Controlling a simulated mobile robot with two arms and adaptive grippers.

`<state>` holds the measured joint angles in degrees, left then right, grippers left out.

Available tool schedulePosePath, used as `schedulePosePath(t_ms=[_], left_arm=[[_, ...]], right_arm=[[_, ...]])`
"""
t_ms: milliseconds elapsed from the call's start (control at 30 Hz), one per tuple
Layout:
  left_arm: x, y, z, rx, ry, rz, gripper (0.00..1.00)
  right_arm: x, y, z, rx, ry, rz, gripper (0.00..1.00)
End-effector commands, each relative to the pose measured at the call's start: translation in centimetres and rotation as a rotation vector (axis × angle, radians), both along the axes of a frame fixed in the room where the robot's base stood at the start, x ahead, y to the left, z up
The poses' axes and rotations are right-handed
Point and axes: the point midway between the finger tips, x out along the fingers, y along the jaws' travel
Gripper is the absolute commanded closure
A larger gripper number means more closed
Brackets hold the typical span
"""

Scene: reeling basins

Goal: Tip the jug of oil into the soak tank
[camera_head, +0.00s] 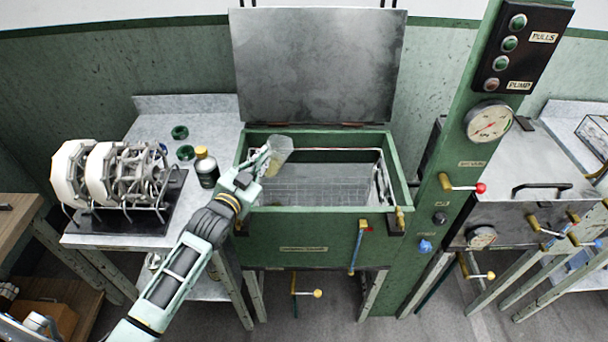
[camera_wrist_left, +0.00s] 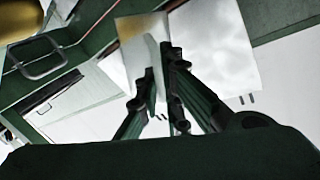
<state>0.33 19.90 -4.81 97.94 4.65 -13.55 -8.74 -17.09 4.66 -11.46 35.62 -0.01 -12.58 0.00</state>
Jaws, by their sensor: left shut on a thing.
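The jug (camera_head: 280,148) is a clear, see-through vessel with a little yellowish oil in its lower part. It is tilted and held over the left side of the soak tank (camera_head: 318,217), a green box with its grey lid (camera_head: 318,65) standing open behind it. My left gripper (camera_head: 264,163) is shut on the jug at the tank's left rim. In the left wrist view the fingers (camera_wrist_left: 162,78) close around the jug (camera_wrist_left: 140,38), which shows a yellowish patch. I cannot tell whether oil is flowing out. My right gripper is not in view.
A wire basket (camera_head: 315,190) sits inside the tank. A green control post (camera_head: 455,150) with a gauge stands to the right.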

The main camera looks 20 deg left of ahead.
Motion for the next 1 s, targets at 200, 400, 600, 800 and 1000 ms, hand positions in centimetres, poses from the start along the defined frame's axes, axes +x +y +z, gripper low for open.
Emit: schedulePosePath(t_ms=[200,400,600,800,1000], left_arm=[[0.3,-1.5,-0.1,0.134,0.023,0.005,1.0],[0.6,-2.6,-0.4,0.265,0.045,0.01,1.0],[0.7,-3.2,-1.5,0.392,0.066,0.017,1.0],[0.8,-3.6,-3.0,0.521,0.083,0.022,1.0],[0.9,-4.1,-3.0,0.638,0.095,0.03,1.0]], right_arm=[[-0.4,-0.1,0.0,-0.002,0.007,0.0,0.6],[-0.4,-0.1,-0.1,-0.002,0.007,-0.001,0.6],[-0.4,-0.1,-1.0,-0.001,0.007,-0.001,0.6],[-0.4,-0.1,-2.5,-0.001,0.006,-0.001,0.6],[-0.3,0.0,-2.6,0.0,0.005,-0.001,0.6]])
